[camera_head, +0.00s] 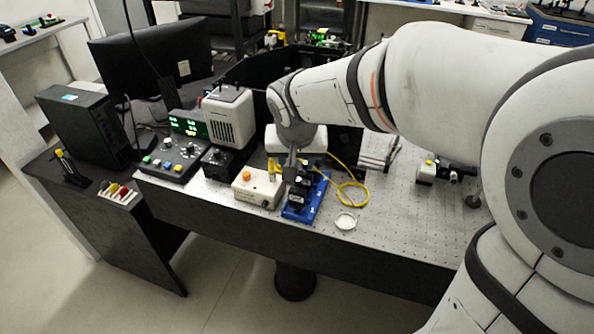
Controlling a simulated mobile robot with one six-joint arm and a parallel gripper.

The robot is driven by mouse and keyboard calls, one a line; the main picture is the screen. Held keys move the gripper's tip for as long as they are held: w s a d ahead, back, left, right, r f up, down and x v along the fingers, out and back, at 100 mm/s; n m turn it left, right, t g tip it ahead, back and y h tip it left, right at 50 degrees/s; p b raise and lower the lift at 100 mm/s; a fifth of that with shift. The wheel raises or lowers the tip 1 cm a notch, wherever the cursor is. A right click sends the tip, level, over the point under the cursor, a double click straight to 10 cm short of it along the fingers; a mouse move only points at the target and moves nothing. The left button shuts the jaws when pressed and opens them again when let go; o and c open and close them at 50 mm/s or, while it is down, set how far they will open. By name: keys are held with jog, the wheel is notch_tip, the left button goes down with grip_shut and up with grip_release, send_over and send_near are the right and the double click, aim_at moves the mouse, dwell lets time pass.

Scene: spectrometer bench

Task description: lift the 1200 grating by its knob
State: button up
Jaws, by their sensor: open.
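My gripper (290,167) reaches down from the white arm to just above a blue holder (312,207) near the front edge of the perforated bench. It is open. Small black parts (299,191) stand on the blue holder, right below the fingers. The 1200 grating and its knob are too small and too much covered by my gripper to pick out. I cannot tell whether the fingers are around a knob or above it.
A cream box with an orange knob (247,175) stands close on the left. A yellow cable (353,184) and a small white dish (346,221) lie to the right. A white-topped lamp housing (229,112) stands behind left. The bench's right front is clear.

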aim_at(298, 179)
jog(key=x, duration=0.4)
jog(key=p+x, duration=0.1)
jog(key=x, duration=0.1)
jog(key=shift+s+f, duration=0.1)
jog(key=shift+f, duration=0.35)
jog(key=shift+c, duration=0.5)
grip_shut()
